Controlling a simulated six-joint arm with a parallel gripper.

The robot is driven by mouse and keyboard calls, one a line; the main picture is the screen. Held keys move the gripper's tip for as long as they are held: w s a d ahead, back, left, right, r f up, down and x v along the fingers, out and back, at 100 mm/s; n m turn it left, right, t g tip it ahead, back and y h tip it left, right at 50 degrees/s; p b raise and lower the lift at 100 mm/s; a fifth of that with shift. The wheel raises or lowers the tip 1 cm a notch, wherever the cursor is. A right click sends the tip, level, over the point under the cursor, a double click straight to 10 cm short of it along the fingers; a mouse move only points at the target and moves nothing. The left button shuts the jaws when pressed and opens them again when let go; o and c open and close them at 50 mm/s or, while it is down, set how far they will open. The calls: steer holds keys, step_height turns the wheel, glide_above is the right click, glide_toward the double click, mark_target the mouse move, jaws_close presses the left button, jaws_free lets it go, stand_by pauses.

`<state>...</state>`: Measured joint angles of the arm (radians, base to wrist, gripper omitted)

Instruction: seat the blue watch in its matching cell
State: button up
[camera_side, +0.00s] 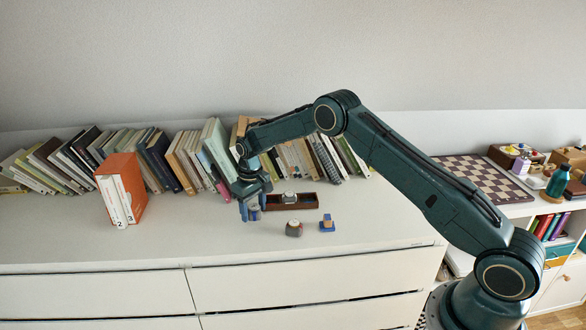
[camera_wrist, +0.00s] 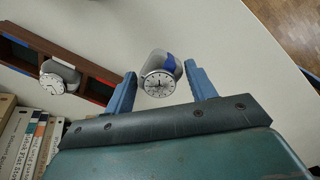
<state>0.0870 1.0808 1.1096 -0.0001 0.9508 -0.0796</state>
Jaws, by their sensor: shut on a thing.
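My gripper (camera_side: 253,208) is shut on the blue watch, left of the brown tray in the side view. In the wrist view, the blue watch (camera_wrist: 160,78) shows a pale round face, a grey cushion and a blue band between my gripper's blue fingers (camera_wrist: 161,88). The brown tray (camera_wrist: 52,45) lies to its left there and also shows in the side view (camera_side: 310,207). A white-faced watch on a grey cushion (camera_wrist: 60,78) sits in the tray's middle. Red shows in the cell nearer my gripper and blue at the far end. The held watch is outside the tray.
A book row (camera_side: 185,160) runs behind, with an orange file box (camera_side: 125,185) at left. The front left of the top is clear.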

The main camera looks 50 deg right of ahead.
mark_target(254, 216)
steer(key=shift+f, duration=1.5)
steer(key=o, duration=1)
steer(key=shift+f, duration=0.1)
step_height(254, 216, up, 12)
steer(key=shift+f, duration=0.25)
steer(key=shift+r, duration=0.4)
